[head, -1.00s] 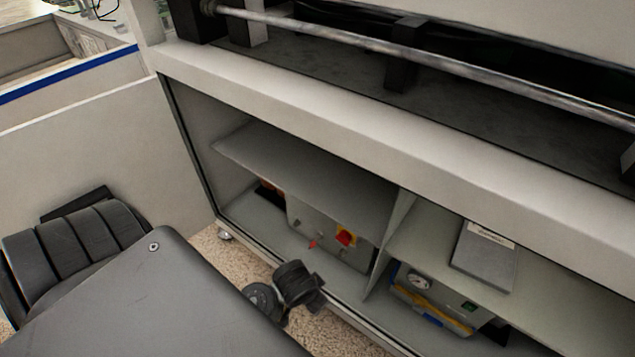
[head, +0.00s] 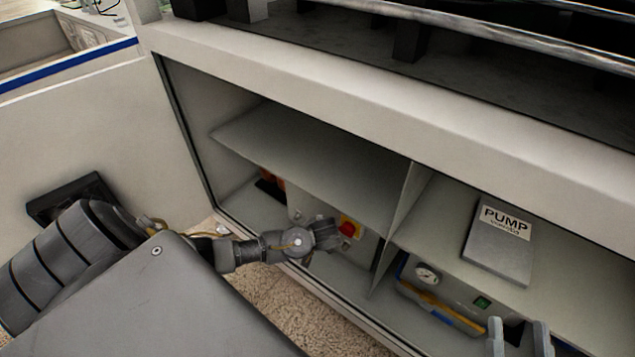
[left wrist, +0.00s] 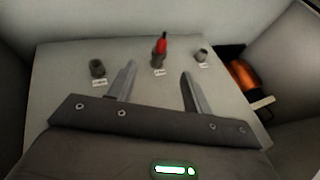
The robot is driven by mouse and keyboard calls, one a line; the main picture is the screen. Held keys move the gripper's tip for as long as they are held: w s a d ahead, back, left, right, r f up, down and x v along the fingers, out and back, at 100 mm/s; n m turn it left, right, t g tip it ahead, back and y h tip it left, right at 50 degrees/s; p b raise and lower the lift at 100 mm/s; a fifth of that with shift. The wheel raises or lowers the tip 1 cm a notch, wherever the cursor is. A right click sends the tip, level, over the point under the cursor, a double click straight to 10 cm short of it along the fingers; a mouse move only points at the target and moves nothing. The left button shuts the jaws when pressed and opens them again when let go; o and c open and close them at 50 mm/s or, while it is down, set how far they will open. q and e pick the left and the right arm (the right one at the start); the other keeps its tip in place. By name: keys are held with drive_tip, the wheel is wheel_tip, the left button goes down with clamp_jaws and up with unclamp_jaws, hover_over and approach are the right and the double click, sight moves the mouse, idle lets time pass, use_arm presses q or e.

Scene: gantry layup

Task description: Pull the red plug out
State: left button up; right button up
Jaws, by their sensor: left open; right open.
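The red plug (left wrist: 162,45) sits in the middle dark socket (left wrist: 158,60) of a pale grey panel in the left wrist view. The open fingers of my left gripper (left wrist: 158,72) point towards the panel, one on each side of the plug's line, apart from it and empty. In the head view my left arm reaches into the lower left compartment and its gripper (head: 332,236) covers the plug. My right gripper (head: 518,338) is open and empty at the bottom right edge of the head view.
The control box (head: 355,250) carries a red-yellow switch (head: 349,228). Two other sockets (left wrist: 97,68) (left wrist: 201,55) flank the plug. An orange object (left wrist: 243,74) lies beside the box. A shelf (head: 310,150) hangs above; a divider (head: 393,235) and gauge unit (head: 428,276) stand right.

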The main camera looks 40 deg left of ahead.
use_arm(q)
drive_tip(key=shift+b+x, duration=1.25)
drive_tip(key=shift+x, duration=2.5)
use_arm(e)
drive_tip(key=shift+s+d+r+m+t+y, duration=0.1)
drive_tip(key=shift+s+d+r+m+t, duration=0.15)
drive_tip(key=shift+d+r+t, duration=0.6)
drive_tip(key=shift+s+d+r+m+t+y, duration=0.2)
drive_tip(key=shift+d+r+t, duration=0.3)
drive_tip(key=shift+t, duration=0.65)
drive_tip(key=shift+s+d+r+m+t, duration=0.15)
drive_tip(key=shift+s+d+r+t, duration=0.15)
drive_tip(key=shift+d+r+t, duration=0.55)
use_arm(q)
drive_tip(key=shift+c, duration=0.4)
use_arm(e)
drive_tip(key=shift+a+f, duration=0.15)
drive_tip(key=shift+f, duration=0.05)
use_arm(q)
clamp_jaws()
